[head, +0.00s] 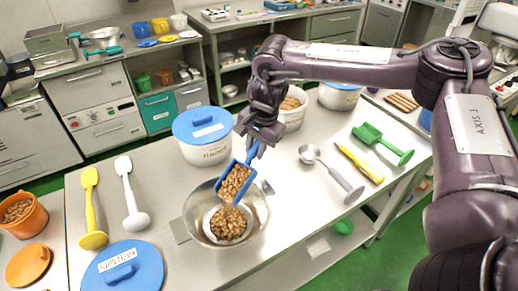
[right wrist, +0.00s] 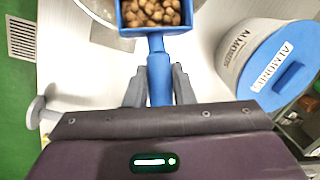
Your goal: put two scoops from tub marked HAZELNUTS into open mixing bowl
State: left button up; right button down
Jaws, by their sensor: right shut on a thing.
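My right gripper (head: 259,135) is shut on the handle of a blue scoop (head: 250,162). The scoop is tilted down over the open metal mixing bowl (head: 192,212) and holds brown nuts; its lower end meets the heap of nuts (head: 229,222) in the bowl. In the right wrist view, the gripper (right wrist: 158,88) has the blue handle between its fingers, and nuts fill the visible scoop basin (right wrist: 152,13). An open white tub of nuts (head: 292,118) stands behind the arm; its label is hidden. A blue lid (head: 140,276) at front left has upside-down lettering resembling HAZELNUTS. My left gripper is not in view.
A blue-lidded white tub (head: 203,152), marked ALMONDS in the right wrist view (right wrist: 235,52), stands behind the bowl. A yellow spatula (head: 90,205) and white spatula (head: 129,190) lie left. A metal scoop (head: 335,177), yellow tool (head: 360,163) and green scoop (head: 383,145) lie right.

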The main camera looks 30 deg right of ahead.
jog(key=s+a+r+t+h+p, duration=0.3)
jog(key=a+r+h+p, duration=0.4)
jog(key=p, duration=0.3)
jog(key=shift+s+a+r+n+t+h+p, duration=0.3)
jog(key=shift+s+a+n+t+p, duration=0.15)
jog(key=shift+a, duration=0.3)
jog(key=shift+f, duration=0.1)
notch_tip(320, 180, up, 5)
jog(key=g+y, duration=0.2)
jog(key=y, duration=0.2)
jog(key=m+g+y+p, duration=0.1)
jog(key=y, duration=0.3)
jog(key=g+y+p, duration=0.1)
jog(key=g+y, duration=0.1)
jog(key=y, duration=0.2)
jog(key=shift+d+m+g, duration=0.1)
jog(key=shift+m+g, duration=0.15)
jog(key=shift+g, duration=0.1)
